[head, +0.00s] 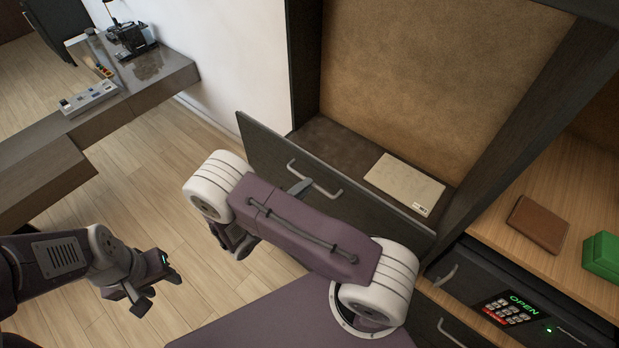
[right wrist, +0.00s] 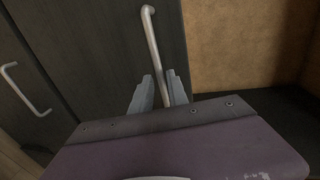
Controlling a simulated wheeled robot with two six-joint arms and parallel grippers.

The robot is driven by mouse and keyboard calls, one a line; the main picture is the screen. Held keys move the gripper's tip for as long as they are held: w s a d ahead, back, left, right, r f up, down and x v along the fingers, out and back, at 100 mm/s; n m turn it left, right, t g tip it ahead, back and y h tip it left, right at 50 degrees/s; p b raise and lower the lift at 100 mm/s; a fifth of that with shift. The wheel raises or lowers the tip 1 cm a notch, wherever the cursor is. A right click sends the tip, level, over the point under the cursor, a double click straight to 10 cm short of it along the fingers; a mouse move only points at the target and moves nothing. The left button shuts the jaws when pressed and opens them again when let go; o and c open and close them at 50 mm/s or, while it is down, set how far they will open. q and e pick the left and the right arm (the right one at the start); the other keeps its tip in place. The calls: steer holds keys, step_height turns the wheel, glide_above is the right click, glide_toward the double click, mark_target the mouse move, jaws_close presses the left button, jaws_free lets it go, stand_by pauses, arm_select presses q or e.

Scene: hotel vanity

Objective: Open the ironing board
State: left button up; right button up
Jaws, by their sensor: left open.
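No ironing board can be made out as such. A dark panel (head: 270,150) with a silver bar handle (head: 325,189) stands out from the front of the open cabinet compartment. My right gripper (head: 300,187) is at this handle, largely hidden under my own arm in the head view. In the right wrist view the handle (right wrist: 151,35) runs down between the two fingertips (right wrist: 160,90); whether they grip it I cannot tell. My left gripper (head: 152,287) is open and empty over the floor at the lower left, away from the cabinet.
A pale envelope (head: 404,183) lies in the compartment behind the panel. To the right, a wooden shelf (head: 585,180) holds a brown wallet (head: 538,222) and a green box (head: 603,257), above a safe (head: 500,302) reading OPEN. A desk (head: 150,80) stands upper left. Floor between is clear.

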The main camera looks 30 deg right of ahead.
steer(key=p+x, duration=0.1)
steer(key=x, duration=0.2)
steer(key=shift+d, duration=0.25)
jaws_close()
steer(key=shift+s, duration=0.1)
stand_by(1.1)
